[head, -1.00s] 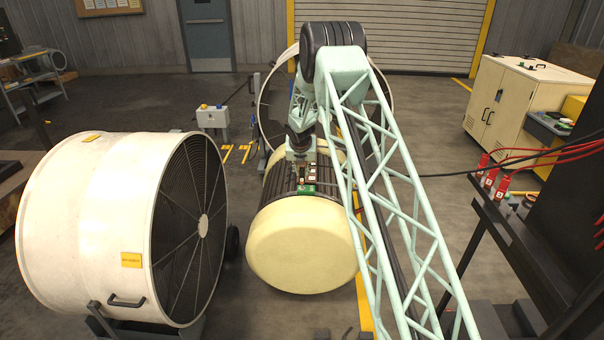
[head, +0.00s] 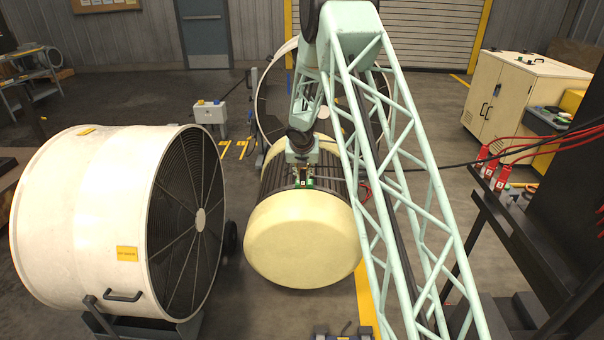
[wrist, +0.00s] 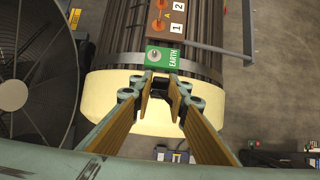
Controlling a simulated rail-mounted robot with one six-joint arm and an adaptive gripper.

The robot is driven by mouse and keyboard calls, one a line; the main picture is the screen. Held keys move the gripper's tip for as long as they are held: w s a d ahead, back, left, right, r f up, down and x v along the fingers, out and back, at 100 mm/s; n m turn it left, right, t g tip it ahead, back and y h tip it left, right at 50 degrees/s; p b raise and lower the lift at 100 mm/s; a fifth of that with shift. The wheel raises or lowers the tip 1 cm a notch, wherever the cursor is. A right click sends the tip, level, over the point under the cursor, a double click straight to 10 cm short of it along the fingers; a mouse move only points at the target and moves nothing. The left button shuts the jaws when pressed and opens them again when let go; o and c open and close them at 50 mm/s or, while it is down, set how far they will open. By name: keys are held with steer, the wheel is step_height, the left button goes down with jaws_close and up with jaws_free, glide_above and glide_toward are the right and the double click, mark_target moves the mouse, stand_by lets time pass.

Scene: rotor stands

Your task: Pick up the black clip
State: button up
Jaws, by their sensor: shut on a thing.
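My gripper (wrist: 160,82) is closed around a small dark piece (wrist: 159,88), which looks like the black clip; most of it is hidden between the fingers. In the wrist view the fingertips are just in front of the green EARTH plate (wrist: 160,57) with its round metal stud, over the near end of the ribbed rotor body (wrist: 125,40). In the head view my gripper (head: 303,178) is above the top of the cream-ended rotor (head: 303,240); the clip is too small to make out there.
A large white fan drum (head: 95,220) stands left of the rotor. A brown terminal board (wrist: 168,18) lies beyond the EARTH plate. Red clips with cables (head: 483,152) sit on a dark stand at the right. A cream cabinet (head: 510,95) is behind them.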

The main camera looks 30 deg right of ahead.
mark_target(304, 181)
steer(key=s+b, duration=0.1)
steer(key=s+a+b, duration=0.1)
steer(key=s, duration=0.1)
steer(key=shift+s+a+r, duration=0.15)
steer(key=shift+s+a, duration=0.1)
steer(key=shift+s, duration=0.45)
steer(key=shift+s+a+r, duration=0.1)
steer(key=shift+s+a, duration=0.1)
steer(key=shift+s, duration=0.5)
steer(key=shift+d, duration=0.1)
